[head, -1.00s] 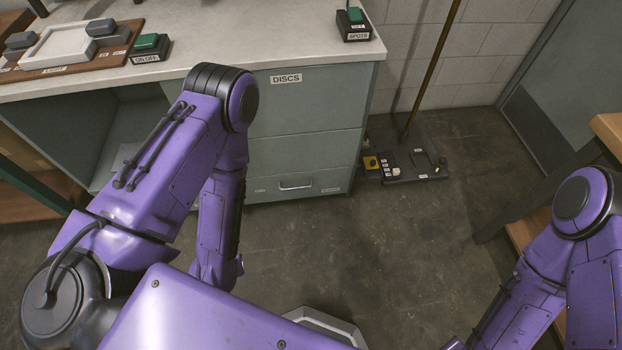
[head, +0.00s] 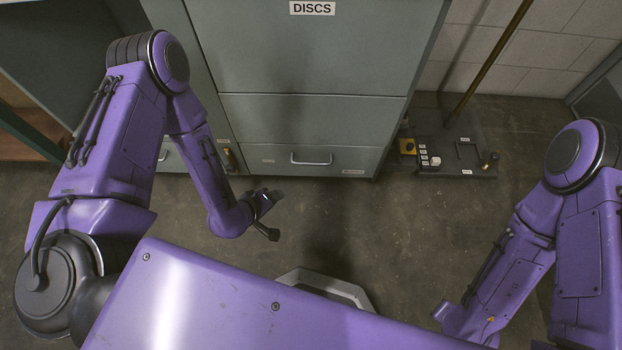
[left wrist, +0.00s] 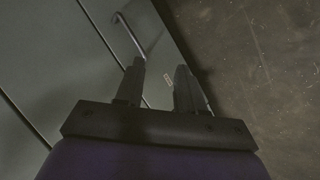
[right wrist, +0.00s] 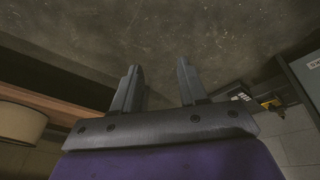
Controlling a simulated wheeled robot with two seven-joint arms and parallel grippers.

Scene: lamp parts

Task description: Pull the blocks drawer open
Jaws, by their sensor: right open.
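A grey-green cabinet has a bottom drawer (head: 270,145) with a silver bar handle (head: 311,160). The drawer front looks flush, so it is shut. Its small label (head: 353,172) is too small to read. My left gripper (head: 268,217) is low in front of the cabinet, left of the handle and apart from it. In the left wrist view the left gripper (left wrist: 162,85) has its fingers apart with nothing between them, and the handle (left wrist: 130,36) shows beyond the fingertips. My right gripper (right wrist: 159,75) is open and empty in the right wrist view; the head view does not show it clearly.
A larger front labelled DISCS (head: 312,8) is above the drawer. A dark board (head: 450,150) with small parts and an upright pole stands on the floor right of the cabinet. A lampshade (right wrist: 20,122) shows in the right wrist view. The floor before the drawer is clear.

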